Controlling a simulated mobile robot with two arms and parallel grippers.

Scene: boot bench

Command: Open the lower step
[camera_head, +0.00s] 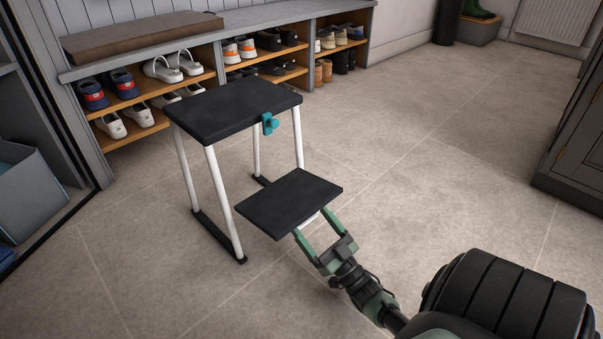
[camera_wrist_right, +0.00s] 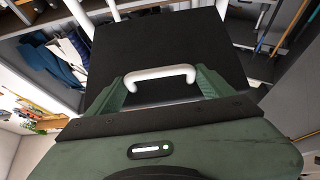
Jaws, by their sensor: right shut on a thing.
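A step stool with a black top step (camera_head: 233,107) and white legs stands on the tiled floor. Its black lower step (camera_head: 289,203) juts out in front of the legs, roughly level; it also shows in the wrist view (camera_wrist_right: 160,45). A teal latch (camera_head: 269,123) sits at the top step's front edge. My right gripper (camera_head: 315,221) is at the lower step's front edge. In the right wrist view its green fingers (camera_wrist_right: 163,80) are shut on the white handle (camera_wrist_right: 160,72). Only a bit of the handle shows in the head view. My left gripper is not in view.
A shoe bench (camera_head: 220,55) with several pairs of shoes runs along the wall behind the stool. A grey cabinet (camera_head: 572,150) stands at the right, and a blue-grey bin (camera_head: 35,195) at the left. The floor right of the stool is clear.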

